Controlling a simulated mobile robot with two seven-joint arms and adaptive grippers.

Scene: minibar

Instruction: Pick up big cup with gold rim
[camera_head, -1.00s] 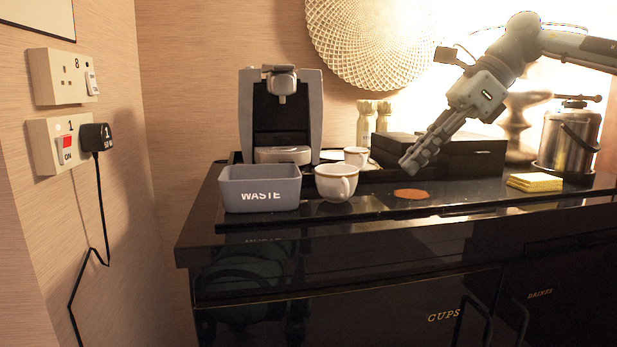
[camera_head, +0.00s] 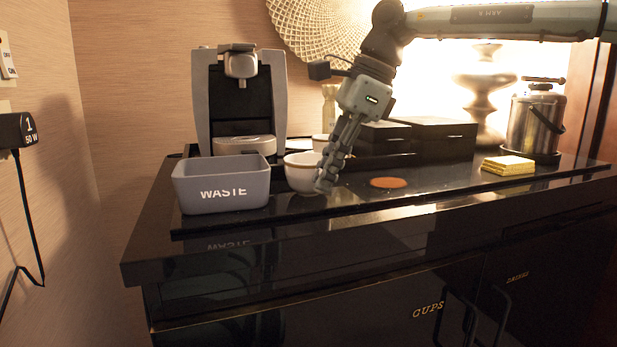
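The larger white cup with a gold-brown rim (camera_head: 299,174) stands upright on the black counter tray, just right of the grey waste bin. A smaller white cup (camera_head: 319,141) stands behind it, mostly hidden. My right gripper (camera_head: 325,184) points down at the larger cup's right side and covers that side and the handle. Its fingers overlap from this angle, so I cannot tell their opening or whether they touch the cup. My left gripper is not in view.
The grey WASTE bin (camera_head: 221,185) stands close to the cup's left. A coffee machine (camera_head: 242,100) stands behind. Dark boxes (camera_head: 440,140), an orange-brown disc (camera_head: 388,182), yellow packets (camera_head: 508,165) and a metal ice bucket (camera_head: 536,125) lie to the right.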

